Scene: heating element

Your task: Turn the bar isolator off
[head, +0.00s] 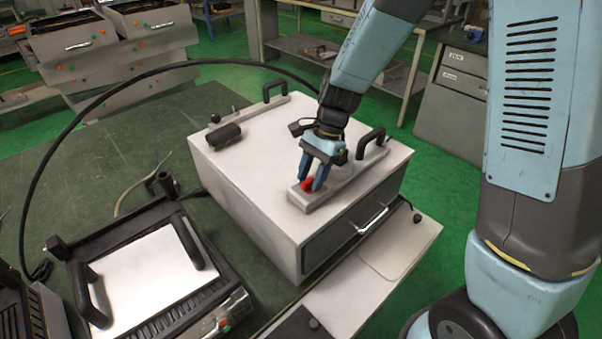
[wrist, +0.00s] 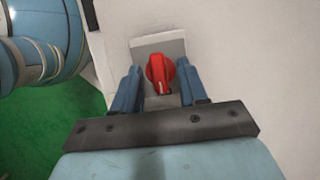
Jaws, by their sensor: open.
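The bar isolator is a red rotary knob (head: 308,185) on a pale grey raised bar (head: 330,190) on top of a white box (head: 262,195). In the wrist view the red knob (wrist: 160,74) sits on a grey plate (wrist: 158,47), its raised grip pointing roughly up and down the picture. My gripper (head: 312,178) points down over the knob. In the wrist view my gripper (wrist: 160,82) has one blue finger on each side of the knob. The fingers look apart from it, with gaps on both sides. The knob's lower end is partly hidden near the gripper.
Black handles (head: 371,142) stand on the box top, with a black cylinder (head: 222,136) at its left. A black-framed unit (head: 150,275) with two handles stands at the lower left. A black cable (head: 75,118) arches behind. A white ledge (head: 385,262) lies in front.

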